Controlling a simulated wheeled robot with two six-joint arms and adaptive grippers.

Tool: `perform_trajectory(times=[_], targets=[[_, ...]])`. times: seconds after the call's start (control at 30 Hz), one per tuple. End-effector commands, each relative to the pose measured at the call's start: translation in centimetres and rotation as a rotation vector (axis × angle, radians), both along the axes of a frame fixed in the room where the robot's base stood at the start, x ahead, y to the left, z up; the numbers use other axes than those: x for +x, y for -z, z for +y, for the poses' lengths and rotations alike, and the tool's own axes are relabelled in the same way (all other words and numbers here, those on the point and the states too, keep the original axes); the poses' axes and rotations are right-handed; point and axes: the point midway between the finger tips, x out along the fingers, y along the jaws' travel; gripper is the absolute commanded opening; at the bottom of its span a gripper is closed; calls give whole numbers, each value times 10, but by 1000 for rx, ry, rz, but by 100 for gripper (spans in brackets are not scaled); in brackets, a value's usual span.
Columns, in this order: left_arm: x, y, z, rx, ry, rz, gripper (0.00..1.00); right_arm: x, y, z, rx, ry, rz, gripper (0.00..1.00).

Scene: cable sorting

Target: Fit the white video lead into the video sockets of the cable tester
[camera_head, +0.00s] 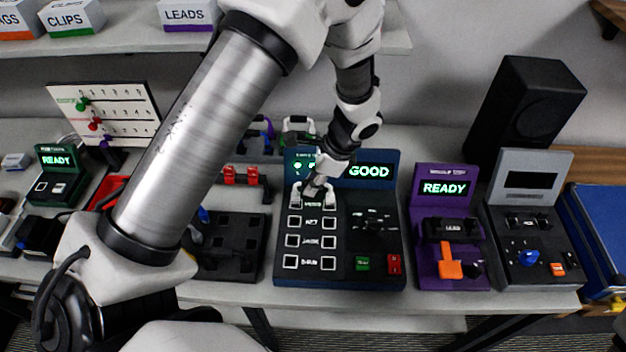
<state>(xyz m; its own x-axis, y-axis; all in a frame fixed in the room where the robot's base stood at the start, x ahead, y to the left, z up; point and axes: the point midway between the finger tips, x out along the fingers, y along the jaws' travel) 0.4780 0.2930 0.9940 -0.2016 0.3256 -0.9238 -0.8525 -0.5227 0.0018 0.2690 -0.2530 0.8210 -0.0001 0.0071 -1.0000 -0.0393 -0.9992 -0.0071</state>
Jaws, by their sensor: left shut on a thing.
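The blue cable tester (366,264) stands on the bench in the middle of the head view, with its screen reading GOOD. It has rows of paired square sockets on the left of its dark panel. The white video lead (329,198) is at the top pair of sockets, with a white end at each side. My left gripper (313,189) reaches down over this top row and is shut on the white lead. The gripper partly covers the lead, so how deep the ends sit cannot be told. My right gripper is not in view.
A purple device (426,271) with an orange lever and a grey device (564,219) stand to the right. A black speaker (524,105) is behind them. A dark socket block (225,262) and a rack with red clips (241,175) are to the left. My arm crosses the bench's left half.

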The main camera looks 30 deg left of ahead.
Motion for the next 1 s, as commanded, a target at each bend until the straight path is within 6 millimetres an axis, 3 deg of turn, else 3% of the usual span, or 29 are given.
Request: perform_trajectory(times=[0.87,0.9,0.93,1.0], targets=[[0,4,0,0,0,0,0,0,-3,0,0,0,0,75],[0,4,0,0,0,0,31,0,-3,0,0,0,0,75],[0,4,0,0,0,0,42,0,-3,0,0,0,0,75],[0,4,0,0,0,0,46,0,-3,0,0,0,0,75]])
